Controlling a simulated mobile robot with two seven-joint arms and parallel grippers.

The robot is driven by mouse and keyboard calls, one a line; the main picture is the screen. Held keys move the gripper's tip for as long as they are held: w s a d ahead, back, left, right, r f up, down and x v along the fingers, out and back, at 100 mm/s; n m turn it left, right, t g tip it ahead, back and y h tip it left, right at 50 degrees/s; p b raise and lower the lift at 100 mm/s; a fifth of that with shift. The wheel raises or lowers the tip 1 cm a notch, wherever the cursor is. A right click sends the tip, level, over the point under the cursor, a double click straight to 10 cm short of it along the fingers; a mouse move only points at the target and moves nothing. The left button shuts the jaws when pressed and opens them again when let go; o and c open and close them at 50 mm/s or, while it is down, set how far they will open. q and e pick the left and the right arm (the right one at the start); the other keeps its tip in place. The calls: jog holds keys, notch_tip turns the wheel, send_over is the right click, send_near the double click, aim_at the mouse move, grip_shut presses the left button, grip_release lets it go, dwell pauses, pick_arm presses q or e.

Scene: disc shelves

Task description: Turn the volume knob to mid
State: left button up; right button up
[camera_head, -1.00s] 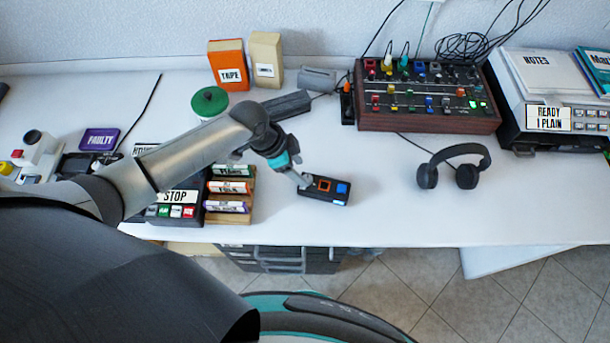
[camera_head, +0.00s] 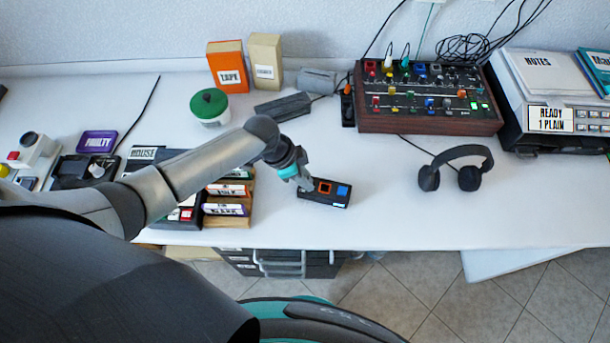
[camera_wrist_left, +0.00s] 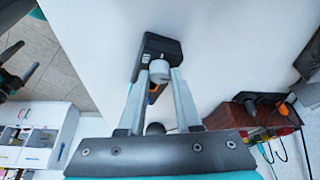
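A small dark box (camera_head: 326,192) with an orange square and a blue square lies near the table's front edge. The wrist view shows it end-on (camera_wrist_left: 158,45). A round grey-white knob (camera_wrist_left: 160,71), which looks like the volume knob, stands at its near end. My left gripper (camera_head: 303,184) is at the left end of the box. In the left wrist view, its two fingers (camera_wrist_left: 161,77) lie on either side of the knob, very close to it. I cannot tell whether they press on it. The knob's setting is not readable. My right gripper is not in view.
Headphones (camera_head: 455,168) lie to the right. A mixer (camera_head: 428,97) with many knobs and cables stands behind. The table between box and headphones is clear.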

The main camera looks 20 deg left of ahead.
pick_arm(q)
grip_shut()
jog(key=shift+m, duration=0.3)
jog(key=o, duration=0.5)
grip_release()
jog(key=shift+o, duration=0.2)
jog(key=p+v, duration=0.3)
jog(key=v, duration=1.2)
jog(key=shift+a, duration=0.15)
jog(key=shift+w+r, duration=0.1)
